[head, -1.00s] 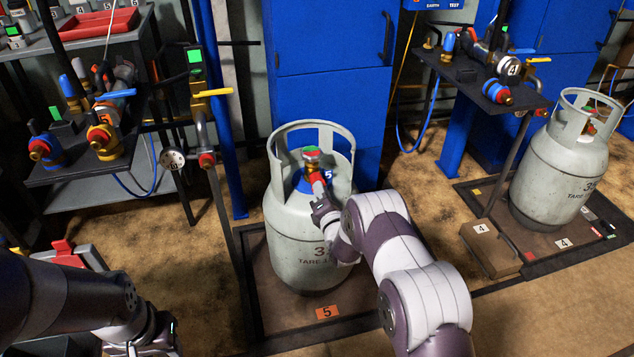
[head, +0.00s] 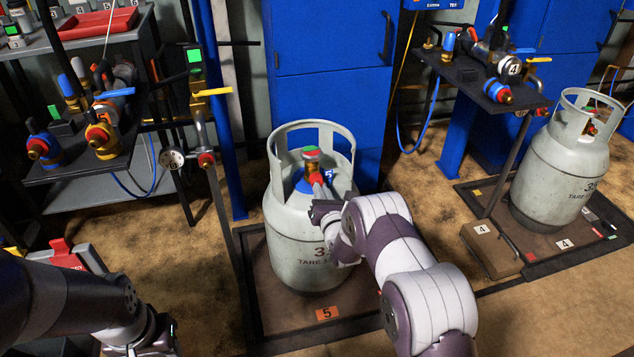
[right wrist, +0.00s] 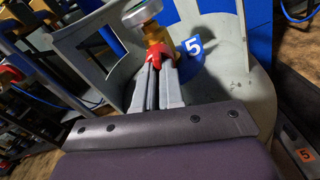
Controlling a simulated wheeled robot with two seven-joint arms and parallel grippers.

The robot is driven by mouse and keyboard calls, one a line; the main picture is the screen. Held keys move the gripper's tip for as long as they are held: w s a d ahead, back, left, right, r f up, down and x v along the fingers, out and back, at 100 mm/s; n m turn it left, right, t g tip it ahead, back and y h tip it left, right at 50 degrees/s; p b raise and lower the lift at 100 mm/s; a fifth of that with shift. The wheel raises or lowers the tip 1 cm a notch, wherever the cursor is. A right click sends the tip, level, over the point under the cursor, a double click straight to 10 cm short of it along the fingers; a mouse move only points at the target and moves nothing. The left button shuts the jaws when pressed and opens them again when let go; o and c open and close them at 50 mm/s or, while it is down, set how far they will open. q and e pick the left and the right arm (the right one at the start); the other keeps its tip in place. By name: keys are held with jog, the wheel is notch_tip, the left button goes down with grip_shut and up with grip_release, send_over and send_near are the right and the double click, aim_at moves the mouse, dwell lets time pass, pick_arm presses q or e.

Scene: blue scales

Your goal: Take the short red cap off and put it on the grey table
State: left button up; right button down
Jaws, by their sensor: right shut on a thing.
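The short red cap (right wrist: 157,54) is on the side of the brass valve (right wrist: 156,34) atop the grey gas cylinder (head: 300,245) marked 5. In the right wrist view the fingers of my right gripper (right wrist: 157,68) are closed on the cap, which is still against the valve. In the head view my right gripper (head: 318,184) reaches in through the cylinder's collar, and the cap is mostly hidden there. My left arm is at the lower left; its fingers cannot be made out. The grey table (head: 75,196) stands at the left, below a dark shelf.
The collar (head: 279,160) stands around the valve. A black post with a gauge (head: 172,158) and yellow lever rises left of the cylinder. A dark shelf with valve fittings (head: 104,138) is over the table. Another cylinder (head: 558,165) stands at the right.

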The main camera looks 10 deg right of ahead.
jog(key=shift+n, duration=0.4)
jog(key=c, duration=1.2)
grip_release()
jog(key=shift+o, duration=0.2)
jog(key=shift+s, duration=0.25)
jog(key=s+p, duration=0.5)
jog(key=s, duration=0.7)
jog(key=shift+s+d, duration=0.15)
jog(key=shift+d, duration=0.1)
jog(key=shift+c, duration=0.4)
